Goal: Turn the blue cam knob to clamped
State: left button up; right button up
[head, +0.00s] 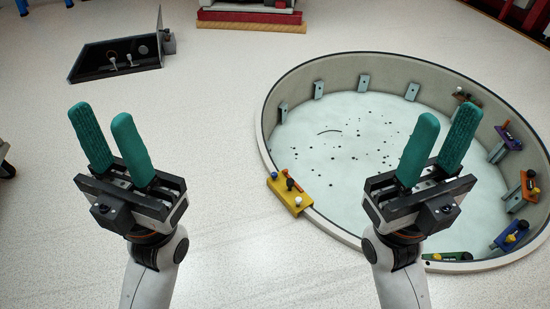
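A blue cam unit (510,236) with a yellow knob or lever sits on the right inner rim of the round pit; its setting is too small to read. A yellow block (290,194) on the pit's near-left rim carries a small blue ball (275,175), a dark knob and a white ball. I cannot tell which of these blue parts is the cam knob. My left gripper (101,114) is open and empty above the floor, left of the pit. My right gripper (447,114) is open and empty, above the pit and covering part of it. Neither touches anything.
The round pit (285,143) has a raised rim with several brackets and coloured units, including orange (523,190), purple (507,137) and green (447,256). Dark specks lie on its pale floor. A dark open box (90,62) lies at upper left. The pale floor between is clear.

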aim_at(284, 188)
jog(key=j+z, duration=0.1)
jog(key=z, duration=0.3)
jog(key=i+j+z, duration=0.1)
jog(key=z, duration=0.25)
jog(key=j+z, duration=0.1)
jog(key=z, duration=0.3)
jog(key=i+j+z, duration=0.15)
jog(key=j+z, duration=0.2)
jog(key=j, duration=0.55)
jog(key=j+z, duration=0.35)
jog(key=j, duration=1)
